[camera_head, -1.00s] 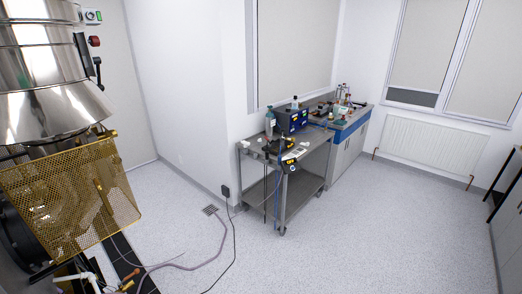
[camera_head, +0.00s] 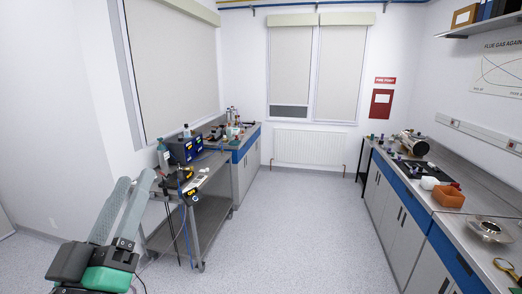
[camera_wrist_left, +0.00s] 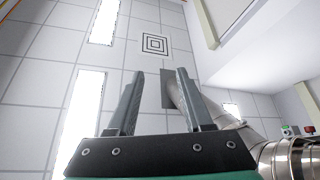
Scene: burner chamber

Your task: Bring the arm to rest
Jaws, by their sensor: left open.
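My left gripper (camera_head: 135,180) is in the lower left of the head view, with two grey fingers pointing up and a green and black body below. The fingers are apart and nothing is between them. In the left wrist view the same open gripper (camera_wrist_left: 160,76) points up toward the tiled ceiling. My right gripper is in neither view.
A grey cart (camera_head: 212,220) with instruments stands just beyond my left gripper in the picture. Benches line the back left and the right side. The middle floor (camera_head: 300,230) is clear. The wrist view shows a metal duct (camera_wrist_left: 205,105) and steel vessel (camera_wrist_left: 285,160).

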